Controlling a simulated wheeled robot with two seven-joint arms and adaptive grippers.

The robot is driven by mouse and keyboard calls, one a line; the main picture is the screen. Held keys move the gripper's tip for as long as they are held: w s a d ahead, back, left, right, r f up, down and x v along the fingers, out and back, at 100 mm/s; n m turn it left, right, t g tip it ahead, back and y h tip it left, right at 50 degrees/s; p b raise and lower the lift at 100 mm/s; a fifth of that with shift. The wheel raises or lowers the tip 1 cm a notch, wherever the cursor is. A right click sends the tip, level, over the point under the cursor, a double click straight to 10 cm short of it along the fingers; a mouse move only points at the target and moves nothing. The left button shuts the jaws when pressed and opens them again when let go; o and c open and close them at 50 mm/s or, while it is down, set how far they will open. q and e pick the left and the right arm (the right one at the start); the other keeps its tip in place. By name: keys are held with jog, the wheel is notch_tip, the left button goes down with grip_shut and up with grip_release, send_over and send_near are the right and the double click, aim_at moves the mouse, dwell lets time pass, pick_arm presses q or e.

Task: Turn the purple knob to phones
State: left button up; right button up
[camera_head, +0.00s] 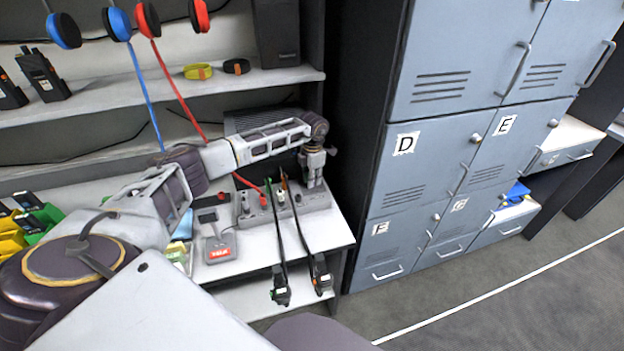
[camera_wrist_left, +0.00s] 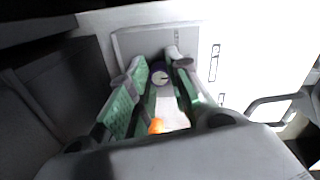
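The purple knob (camera_wrist_left: 160,77) has a pale pointer mark and sits on a light panel (camera_wrist_left: 128,42) in the left wrist view. My left gripper (camera_wrist_left: 157,66) has its two green-padded fingers on either side of the knob, with small gaps seeming to remain. In the head view my left gripper (camera_head: 313,184) points down over the right end of a grey control box (camera_head: 318,203) on the desk. There the gripper hides the knob. The lettering for phones is not readable in either view. My right gripper is not in view.
Two handsets (camera_head: 281,291) and (camera_head: 321,277) hang on black cables at the desk's front edge. A grey device with a red label (camera_head: 219,250) stands left of the box. Grey lockers (camera_head: 400,160) stand to the right. Red and blue cords (camera_head: 178,95) hang from headphones above.

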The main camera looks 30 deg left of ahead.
pick_arm(q)
jog(key=o, duration=0.4)
notch_tip(320, 180, up, 12)
jog(key=shift+d, duration=0.15)
dwell(0.8)
jog(key=shift+s+f, duration=0.1)
dwell(0.4)
